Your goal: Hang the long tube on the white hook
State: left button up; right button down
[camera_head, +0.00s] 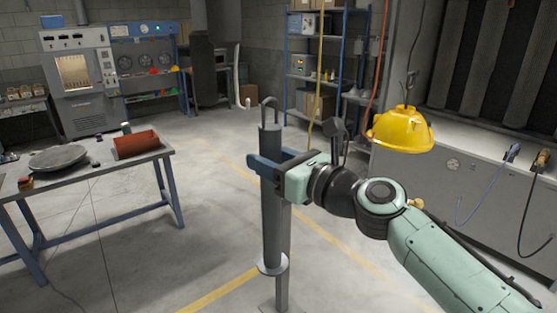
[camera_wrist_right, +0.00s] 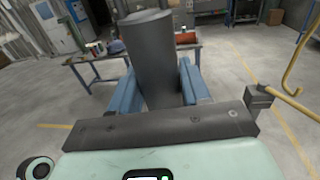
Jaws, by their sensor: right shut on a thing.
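The long tube (camera_head: 271,222) is a dark grey upright cylinder with a thin loop at its top and a wider rim near its bottom. My right gripper (camera_head: 268,168) is shut around its upper part and holds it upright. In the right wrist view the tube (camera_wrist_right: 148,50) stands between the two blue fingers. The white hook (camera_head: 247,102) hangs at the end of a pale line, farther back and left of the tube's top, apart from it. My left gripper is out of view.
A grey post (camera_head: 284,250) stands behind and below the tube; I cannot tell whether they touch. A yellow hook (camera_head: 310,145) hangs close behind my right gripper. A yellow hood (camera_head: 402,132) hangs at right. A table (camera_head: 105,175) stands left. Open floor lies between.

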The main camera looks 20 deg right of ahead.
jog(key=shift+p+x, duration=0.3)
jog(key=shift+x, duration=0.75)
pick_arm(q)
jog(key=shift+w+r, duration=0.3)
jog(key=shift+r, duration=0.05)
pick_arm(e)
jog(key=shift+w+d, duration=0.15)
jog(key=shift+w, duration=0.05)
jog(key=shift+s+r, duration=0.1)
jog(key=shift+s, duration=0.05)
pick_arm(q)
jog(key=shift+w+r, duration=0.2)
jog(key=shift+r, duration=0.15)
pick_arm(e)
jog(key=shift+w+a, duration=0.2)
jog(key=shift+w, duration=0.2)
pick_arm(q)
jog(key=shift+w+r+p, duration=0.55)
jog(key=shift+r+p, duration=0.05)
jog(key=shift+p, duration=0.05)
pick_arm(e)
jog(key=shift+x, duration=1.15)
jog(key=shift+w+d, duration=0.15)
